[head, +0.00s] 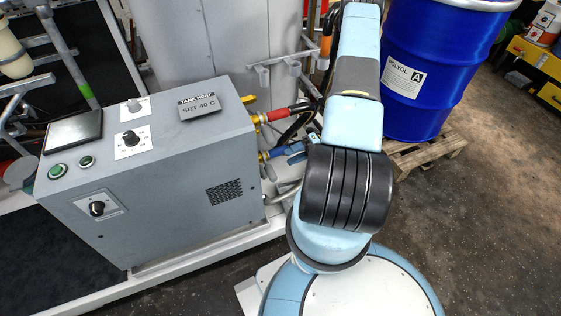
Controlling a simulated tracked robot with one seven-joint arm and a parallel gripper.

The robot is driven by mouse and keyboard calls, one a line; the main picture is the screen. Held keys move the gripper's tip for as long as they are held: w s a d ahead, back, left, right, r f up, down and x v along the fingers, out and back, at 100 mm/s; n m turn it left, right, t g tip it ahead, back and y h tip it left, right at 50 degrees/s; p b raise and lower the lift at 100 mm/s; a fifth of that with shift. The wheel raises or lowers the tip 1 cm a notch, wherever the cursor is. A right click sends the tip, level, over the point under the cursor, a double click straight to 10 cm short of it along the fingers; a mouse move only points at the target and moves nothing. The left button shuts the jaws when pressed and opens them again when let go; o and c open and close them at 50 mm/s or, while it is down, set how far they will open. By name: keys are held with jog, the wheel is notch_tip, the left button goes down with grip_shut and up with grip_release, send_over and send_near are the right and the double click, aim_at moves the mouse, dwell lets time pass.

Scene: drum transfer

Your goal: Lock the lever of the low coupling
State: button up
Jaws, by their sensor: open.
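The low coupling is at the right side of the grey heater cabinet, where a blue-sleeved hose end (286,150) meets a brass fitting (264,156). Its lever cannot be made out, and my arm covers the area just to the right. My gripper's fingers do not show. A small pale-blue and dark part beside the arm, near the blue hose, is too small to identify.
The grey cabinet (150,185) fills the left, with knobs, green buttons and a "TANK HEAT SET 40 C" sign (197,106). A blue drum (432,75) stands on a wooden pallet (430,153) at upper right. Dark floor (480,235) is clear at lower right.

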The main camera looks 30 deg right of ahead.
jog(key=v, duration=0.3)
jog(key=shift+d, duration=0.15)
dwell(0.5)
